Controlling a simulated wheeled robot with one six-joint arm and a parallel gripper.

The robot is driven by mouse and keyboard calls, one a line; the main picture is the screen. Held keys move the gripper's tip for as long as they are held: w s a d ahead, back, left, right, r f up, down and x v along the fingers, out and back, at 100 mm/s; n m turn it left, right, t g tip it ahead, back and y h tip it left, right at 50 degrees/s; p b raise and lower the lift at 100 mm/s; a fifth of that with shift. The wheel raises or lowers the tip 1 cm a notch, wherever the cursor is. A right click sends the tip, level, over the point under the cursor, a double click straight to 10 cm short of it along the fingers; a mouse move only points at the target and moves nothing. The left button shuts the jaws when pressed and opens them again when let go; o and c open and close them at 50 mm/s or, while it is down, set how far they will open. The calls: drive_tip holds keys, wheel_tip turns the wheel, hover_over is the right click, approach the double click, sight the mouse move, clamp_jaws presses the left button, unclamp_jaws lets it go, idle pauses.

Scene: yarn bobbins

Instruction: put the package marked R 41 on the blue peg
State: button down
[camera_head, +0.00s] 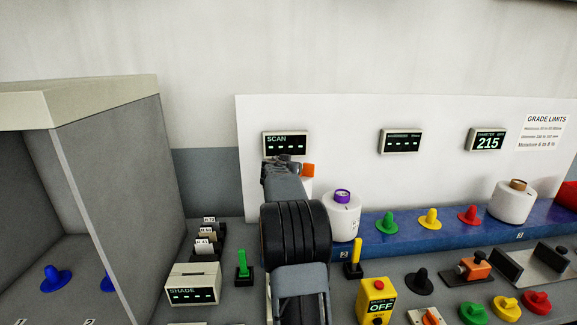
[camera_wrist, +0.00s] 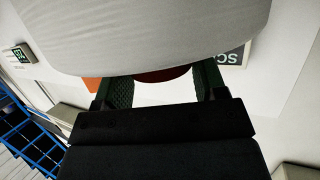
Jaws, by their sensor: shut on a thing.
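My gripper (camera_wrist: 163,82) is shut on a white yarn package (camera_wrist: 150,35), whose round pale side fills the top of the wrist view. A dark red core (camera_wrist: 163,75) shows between the fingers. No mark on this package is readable. In the head view my arm hides most of my gripper (camera_head: 283,165), which is raised in front of the white panel near the SCAN display (camera_head: 285,143). A blue peg (camera_head: 56,279) stands empty in the grey cubicle at the left; part of another blue thing shows at the cubicle's lower edge.
A white package with a purple core (camera_head: 343,215) and one with a brown core (camera_head: 512,201) stand on the blue ledge (camera_head: 400,242). Green, yellow and red pegs between them are empty. The cubicle's side wall (camera_head: 110,180) separates the blue peg from my arm. Small cards (camera_head: 207,235) stand behind the SHADE box (camera_head: 192,285).

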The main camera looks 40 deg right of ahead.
drive_tip(key=shift+w, duration=0.45)
drive_tip(key=shift+f+b, duration=0.1)
drive_tip(key=shift+b, duration=0.3)
drive_tip(key=shift+f+b, duration=0.15)
drive_tip(key=shift+b, duration=0.25)
wheel_tip(320, 180, down, 3)
drive_tip(key=b, duration=0.4)
drive_tip(key=shift+s, duration=0.1)
drive_tip(key=shift+r+p, duration=0.35)
drive_tip(key=shift+p, duration=0.9)
drive_tip(key=shift+f+p, duration=0.3)
drive_tip(key=shift+p, duration=0.8)
drive_tip(key=shift+f, duration=0.2)
